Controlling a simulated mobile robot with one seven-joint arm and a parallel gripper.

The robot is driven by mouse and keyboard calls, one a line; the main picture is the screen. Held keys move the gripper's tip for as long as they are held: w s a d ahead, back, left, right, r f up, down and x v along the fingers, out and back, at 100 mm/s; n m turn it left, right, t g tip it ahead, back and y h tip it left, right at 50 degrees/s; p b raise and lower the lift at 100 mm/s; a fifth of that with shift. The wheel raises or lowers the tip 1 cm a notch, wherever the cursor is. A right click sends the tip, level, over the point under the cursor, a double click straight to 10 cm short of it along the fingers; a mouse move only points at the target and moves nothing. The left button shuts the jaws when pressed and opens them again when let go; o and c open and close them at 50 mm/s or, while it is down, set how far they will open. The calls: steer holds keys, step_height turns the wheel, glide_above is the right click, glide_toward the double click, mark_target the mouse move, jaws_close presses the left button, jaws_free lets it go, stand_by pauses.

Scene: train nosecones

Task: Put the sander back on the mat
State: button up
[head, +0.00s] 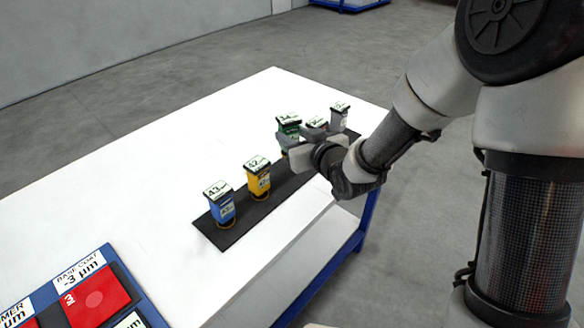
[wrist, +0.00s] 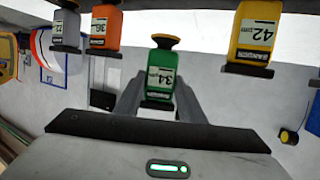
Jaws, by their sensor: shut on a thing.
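My gripper (head: 293,150) is shut on the green sander (head: 288,125), marked 34. In the wrist view the green sander (wrist: 160,78) sits between the two fingers, with its round yellow pad clear of them. It appears raised above the table, higher than its neighbours. The dark mat (head: 235,233) lies along the table's right side. Upright on it are a blue sander (head: 220,205), a yellow sander (head: 258,181) and a grey sander (head: 339,119). An orange-red sander (head: 317,124) stands beside the grey one, partly hidden by my gripper.
The white table (head: 170,160) is bare left of the mat. A blue-framed board (head: 147,306) with a red panel (head: 95,297) and coat labels lies at the near left. The yellow and orange sanders flank the green one in the wrist view.

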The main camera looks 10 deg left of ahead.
steer(key=shift+w+f+b, duration=0.1)
steer(key=shift+f+b, duration=0.35)
steer(key=shift+f, duration=2.8)
steer(key=shift+f, duration=0.25)
steer(key=o, duration=1)
steer(key=shift+d, duration=0.1)
steer(key=shift+r, duration=0.1)
